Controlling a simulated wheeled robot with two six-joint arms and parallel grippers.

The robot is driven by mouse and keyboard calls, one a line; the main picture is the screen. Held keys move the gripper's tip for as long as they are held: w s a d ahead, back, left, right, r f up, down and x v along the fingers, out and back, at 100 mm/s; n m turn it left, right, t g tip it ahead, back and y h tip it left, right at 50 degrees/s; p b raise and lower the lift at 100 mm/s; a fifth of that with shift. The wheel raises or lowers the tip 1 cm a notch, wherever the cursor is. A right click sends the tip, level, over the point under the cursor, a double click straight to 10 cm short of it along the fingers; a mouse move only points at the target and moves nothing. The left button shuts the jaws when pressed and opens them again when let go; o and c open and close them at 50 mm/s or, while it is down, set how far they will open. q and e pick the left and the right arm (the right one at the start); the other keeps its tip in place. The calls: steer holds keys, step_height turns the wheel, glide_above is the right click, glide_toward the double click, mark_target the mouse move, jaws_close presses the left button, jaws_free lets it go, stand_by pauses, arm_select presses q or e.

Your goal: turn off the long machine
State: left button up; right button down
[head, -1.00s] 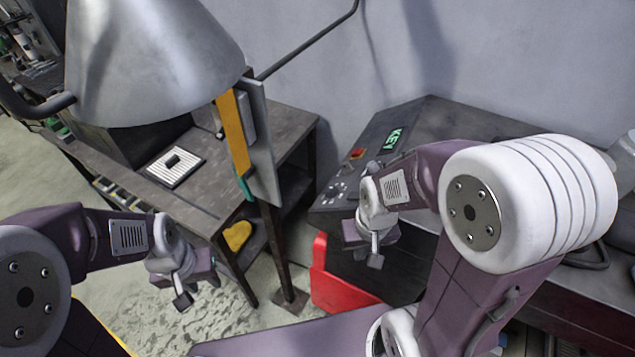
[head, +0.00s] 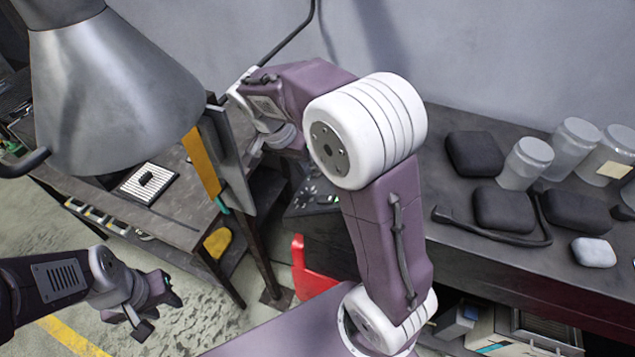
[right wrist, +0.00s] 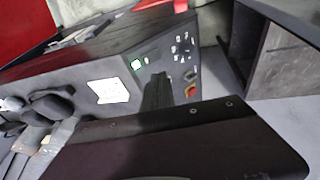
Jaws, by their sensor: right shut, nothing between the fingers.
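The long machine is the dark bench-like unit (head: 460,225) along the wall. Its sloping control panel (head: 318,203) is mostly hidden behind my right arm in the head view.
A workbench (head: 180,225) with a lamp-like metal hood (head: 115,85) is at left. A red part (head: 308,270) stands between them.

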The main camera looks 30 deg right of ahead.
mark_target(322, 197)
arm_select(q)
steer(key=shift+r, duration=0.4)
arm_select(e)
steer(key=shift+w+a+r, duration=0.3)
steer(key=shift+w+r, duration=0.15)
steer(key=shift+r, duration=0.1)
steer(key=shift+d, duration=0.1)
